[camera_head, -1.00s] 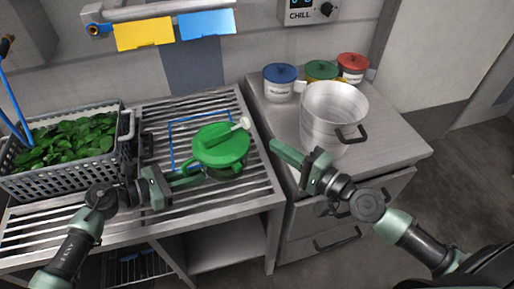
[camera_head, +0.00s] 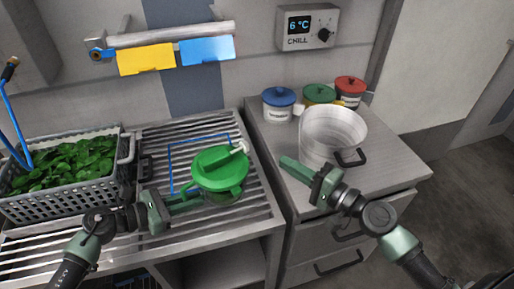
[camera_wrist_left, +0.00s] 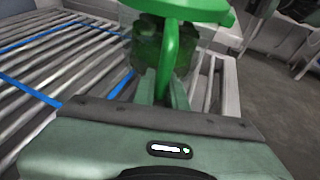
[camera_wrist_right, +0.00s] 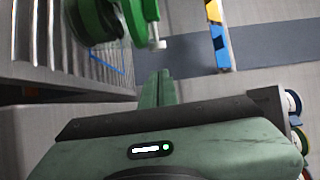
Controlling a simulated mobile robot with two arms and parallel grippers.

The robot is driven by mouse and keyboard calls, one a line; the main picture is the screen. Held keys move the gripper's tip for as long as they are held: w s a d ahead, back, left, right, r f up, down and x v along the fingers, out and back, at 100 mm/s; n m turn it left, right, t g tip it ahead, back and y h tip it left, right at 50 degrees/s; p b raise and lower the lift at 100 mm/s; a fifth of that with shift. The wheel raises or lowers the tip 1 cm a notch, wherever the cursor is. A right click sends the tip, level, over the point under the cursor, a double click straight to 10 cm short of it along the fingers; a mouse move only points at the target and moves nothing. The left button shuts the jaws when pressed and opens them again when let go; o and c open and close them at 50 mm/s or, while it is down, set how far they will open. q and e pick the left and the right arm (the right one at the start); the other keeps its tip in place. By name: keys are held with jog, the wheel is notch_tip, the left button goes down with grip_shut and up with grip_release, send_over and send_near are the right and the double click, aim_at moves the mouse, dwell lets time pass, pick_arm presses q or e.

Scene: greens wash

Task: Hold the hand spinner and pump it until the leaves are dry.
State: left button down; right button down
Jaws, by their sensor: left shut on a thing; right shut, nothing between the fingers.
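The green hand spinner (camera_head: 220,167) stands on the slatted drainboard, partly over the blue outline. Its lid has a pump lever with a pale knob at the end. Dark leaves show through its clear bowl (camera_wrist_left: 150,45) in the left wrist view. My left gripper (camera_head: 188,199) is shut on the spinner's green side handle (camera_wrist_left: 167,60). My right gripper (camera_head: 287,163) is shut and empty, to the right of the spinner and apart from it, in front of the steel pot. The spinner also shows in the right wrist view (camera_wrist_right: 97,20).
A grey crate of leaves (camera_head: 60,200) stands at the left. A steel pot (camera_head: 330,132) and several lidded tubs, one blue-lidded (camera_head: 279,104), stand on the right counter. A chill panel (camera_head: 307,27) and a rail with yellow and blue cloths (camera_head: 146,59) are on the wall.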

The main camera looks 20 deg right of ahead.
aim_at(241, 150)
jog(key=x, duration=1)
jog(key=shift+s+a, duration=0.3)
jog(key=shift+a, duration=0.65)
jog(key=shift+s+a, duration=0.3)
jog(key=shift+a, duration=0.65)
jog(key=shift+s, duration=0.1)
